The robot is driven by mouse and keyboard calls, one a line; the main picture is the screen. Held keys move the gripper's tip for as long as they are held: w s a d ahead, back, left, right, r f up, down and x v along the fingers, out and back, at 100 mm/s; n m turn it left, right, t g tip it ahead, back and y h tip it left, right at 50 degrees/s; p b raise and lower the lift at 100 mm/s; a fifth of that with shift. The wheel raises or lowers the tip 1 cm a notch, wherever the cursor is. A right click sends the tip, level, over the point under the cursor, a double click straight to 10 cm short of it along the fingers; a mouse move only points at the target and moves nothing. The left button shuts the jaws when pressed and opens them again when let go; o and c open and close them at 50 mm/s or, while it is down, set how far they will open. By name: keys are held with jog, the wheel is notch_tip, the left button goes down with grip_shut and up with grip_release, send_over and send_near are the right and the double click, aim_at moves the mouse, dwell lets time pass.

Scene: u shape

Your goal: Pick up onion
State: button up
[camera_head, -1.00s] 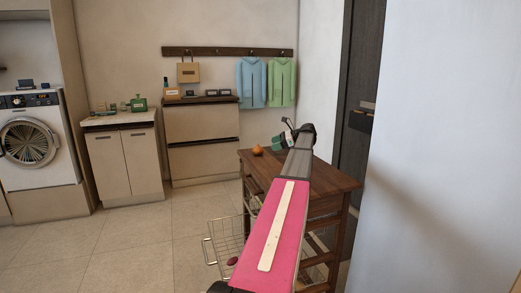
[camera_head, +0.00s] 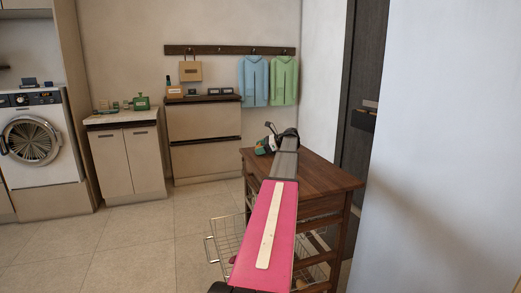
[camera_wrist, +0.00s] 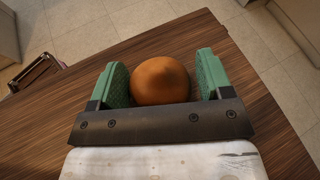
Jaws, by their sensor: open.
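The onion (camera_wrist: 160,80) is round and orange-brown. In the wrist view it sits on the wooden table between the two green fingers of my gripper (camera_wrist: 161,78). The fingers are open, with a small gap showing on each side of the onion. The near bottom part of the onion is hidden behind the gripper's dark bar. In the head view my gripper (camera_head: 266,145) is at the far left end of the wooden table (camera_head: 325,178), and the onion is hidden behind it.
A wire basket (camera_head: 228,237) hangs at the table's left side. A dark door (camera_head: 363,75) and a white wall (camera_head: 445,150) stand to the right. Cabinets (camera_head: 128,160) and a washing machine (camera_head: 35,140) line the back left. The tiled floor at left is clear.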

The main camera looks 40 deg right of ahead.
jog(key=shift+c, duration=0.4)
jog(key=c, duration=0.7)
jog(key=shift+o, duration=0.2)
jog(key=shift+r, duration=0.2)
